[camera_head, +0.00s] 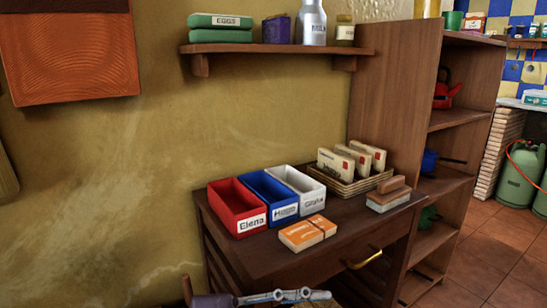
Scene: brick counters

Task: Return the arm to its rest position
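Part of my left arm comes in at the bottom edge, and its metallic gripper (306,295) is in front of the wooden desk, below and apart from the things on top. The gripper is partly cut off by the frame, so I cannot tell whether its fingers are open or shut. Nothing is visibly held in it. My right gripper is not in view.
The wooden desk (340,249) holds red (228,199), blue (262,189) and white (302,184) name-labelled bins. An orange-and-white packet (306,233), a wicker tray with envelopes (362,184) and a wood-topped block (390,198) stand nearby. A tall shelf (385,101) stands behind right.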

